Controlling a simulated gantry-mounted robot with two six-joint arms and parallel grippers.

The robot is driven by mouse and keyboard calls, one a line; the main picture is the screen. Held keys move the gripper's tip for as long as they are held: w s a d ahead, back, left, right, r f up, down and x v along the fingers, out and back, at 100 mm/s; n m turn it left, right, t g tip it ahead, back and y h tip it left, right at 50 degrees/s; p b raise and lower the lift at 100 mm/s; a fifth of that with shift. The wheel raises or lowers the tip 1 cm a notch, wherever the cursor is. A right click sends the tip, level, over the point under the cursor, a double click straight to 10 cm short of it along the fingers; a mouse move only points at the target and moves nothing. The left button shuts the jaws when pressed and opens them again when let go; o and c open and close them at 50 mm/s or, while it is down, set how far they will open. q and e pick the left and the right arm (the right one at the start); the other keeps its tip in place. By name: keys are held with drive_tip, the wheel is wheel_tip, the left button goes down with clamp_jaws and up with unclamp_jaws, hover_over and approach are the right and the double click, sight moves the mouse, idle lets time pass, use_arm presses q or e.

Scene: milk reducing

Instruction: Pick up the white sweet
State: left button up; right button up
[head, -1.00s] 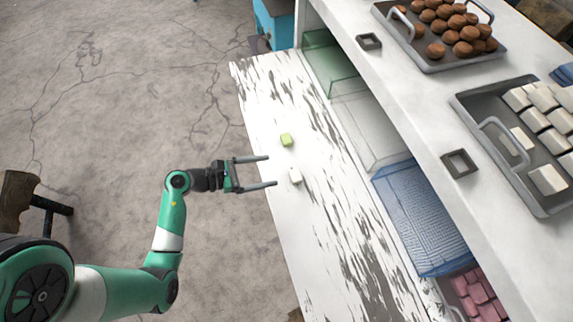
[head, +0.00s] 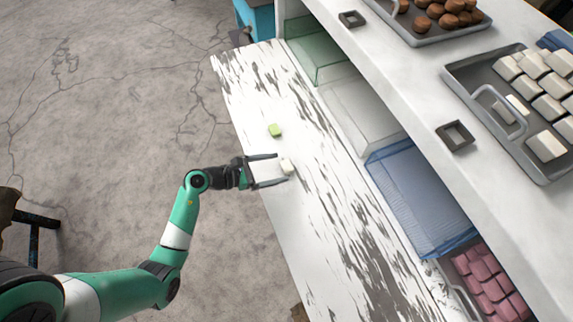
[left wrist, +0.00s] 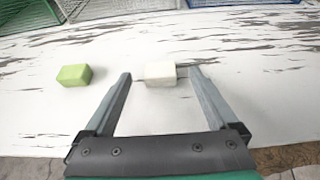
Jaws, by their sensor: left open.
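The white sweet (head: 286,166) is a small pale block on the worn white table (head: 330,215). My left gripper (head: 283,167) is open, low over the table, with its fingertips on either side of the sweet. In the left wrist view the white sweet (left wrist: 160,74) sits between the two fingertips of my left gripper (left wrist: 161,76), with a gap visible on both sides. A green sweet (head: 275,130) lies on the table farther back; in the left wrist view it is left of the fingers (left wrist: 74,75). My right gripper is not in view.
Green, clear and blue bins (head: 418,200) stand along the table's right side, with pink sweets (head: 490,285) in front. Above them, a white shelf (head: 400,90) carries a tray of brown sweets (head: 435,12) and a tray of white blocks (head: 545,145). The table's front is clear.

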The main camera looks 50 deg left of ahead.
sight(282, 167)
use_arm(q)
drive_tip(key=x, duration=0.3)
drive_tip(key=shift+s, duration=0.1)
drive_tip(key=c, duration=1.4)
drive_tip(key=shift+c, duration=0.2)
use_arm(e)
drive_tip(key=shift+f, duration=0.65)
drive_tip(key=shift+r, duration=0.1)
use_arm(q)
drive_tip(key=shift+r, duration=0.35)
wheel_tip(282, 167, up, 3)
drive_tip(key=shift+f+p, duration=0.2)
drive_tip(key=shift+p, duration=0.85)
drive_tip(key=a+r+p, duration=0.3)
drive_tip(key=a+r, duration=0.6)
drive_tip(key=a, duration=0.5)
drive_tip(key=shift+s+r+p, duration=0.3)
drive_tip(key=shift+s, duration=0.15)
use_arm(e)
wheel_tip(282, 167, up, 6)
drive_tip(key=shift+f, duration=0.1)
